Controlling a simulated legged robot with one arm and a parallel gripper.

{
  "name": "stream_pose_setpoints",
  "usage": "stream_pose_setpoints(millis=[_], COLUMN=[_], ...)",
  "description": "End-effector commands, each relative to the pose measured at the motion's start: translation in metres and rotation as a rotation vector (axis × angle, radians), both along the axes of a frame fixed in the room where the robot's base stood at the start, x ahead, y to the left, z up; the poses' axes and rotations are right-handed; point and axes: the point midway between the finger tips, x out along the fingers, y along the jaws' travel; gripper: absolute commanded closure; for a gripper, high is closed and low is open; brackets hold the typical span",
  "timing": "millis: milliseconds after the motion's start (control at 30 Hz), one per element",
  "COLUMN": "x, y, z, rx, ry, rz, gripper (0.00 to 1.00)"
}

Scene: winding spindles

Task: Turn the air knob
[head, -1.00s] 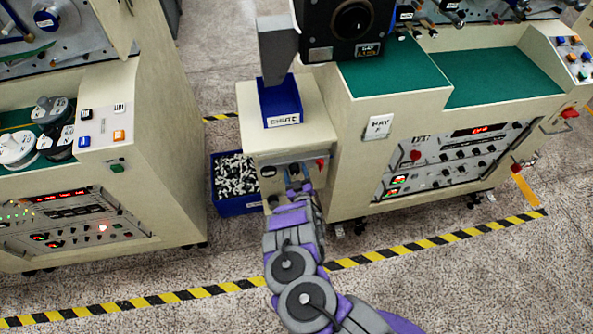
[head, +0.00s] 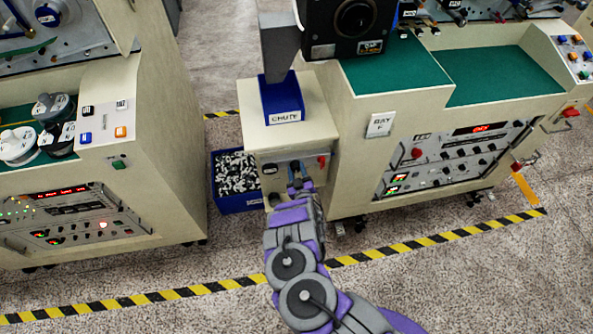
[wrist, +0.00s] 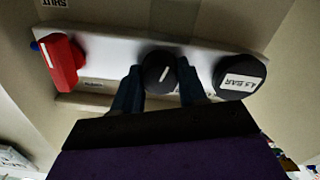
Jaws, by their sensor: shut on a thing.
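The air knob (wrist: 160,72) is a round black knob with a white pointer line, in the middle of a pale panel (wrist: 105,46) in the wrist view. The pointer line is tilted there. My gripper (wrist: 162,88) has its two dark blue fingers on either side of the knob and is shut on it. In the head view my gripper (head: 299,183) reaches the small panel on the front of the beige chute cabinet (head: 317,122), and hides most of the knob.
Beside the knob are a red handle (wrist: 63,62) and a round gauge (wrist: 240,74) with a bar reading. A blue bin (head: 236,203) of small parts stands on the floor left of the cabinet. A blue chute box (head: 281,98) sits on top. Striped tape crosses the floor.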

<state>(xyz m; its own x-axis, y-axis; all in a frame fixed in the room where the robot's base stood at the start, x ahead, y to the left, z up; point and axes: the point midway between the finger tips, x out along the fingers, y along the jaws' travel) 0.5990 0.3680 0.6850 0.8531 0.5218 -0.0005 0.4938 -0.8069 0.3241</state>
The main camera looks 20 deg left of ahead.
Motion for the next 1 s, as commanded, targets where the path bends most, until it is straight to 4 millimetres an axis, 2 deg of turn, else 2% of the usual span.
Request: stream_pose_setpoints(millis=[367,1000], x=[0.0011,-0.0001], y=[-0.0007,0.0002], z=[0.0002,-0.0009], rx=[0.082,0.4], ry=[0.05,0.245], rz=[-0.002,0.001], gripper=[0.89,0.89])
